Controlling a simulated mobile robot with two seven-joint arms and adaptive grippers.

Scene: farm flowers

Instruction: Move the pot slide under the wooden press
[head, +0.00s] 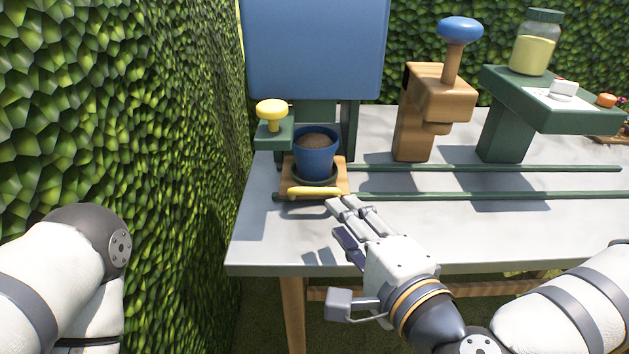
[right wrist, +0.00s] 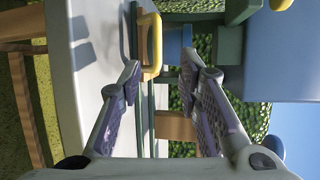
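The pot slide is a wooden board (head: 342,178) on green rails at the left end of the table, with a yellow handle (head: 315,192) on its front edge. A blue pot (head: 315,160) of brown soil stands upright on it in a dark saucer. The wooden press (head: 439,92), topped by a blue knob, stands further right behind the rails. My right gripper (head: 341,219) is open and empty, just right and front of the handle. In the right wrist view, the yellow handle (right wrist: 151,45) shows beyond the spread fingertips, apparently untouched. My left gripper is out of view.
Two green rails (head: 480,195) run rightward along the grey table (head: 300,243). A green stand (head: 505,125) with a jar (head: 535,45) is at the right. A yellow knob (head: 271,110) on a green block is beside the pot, before a blue panel (head: 315,50). A hedge borders the left.

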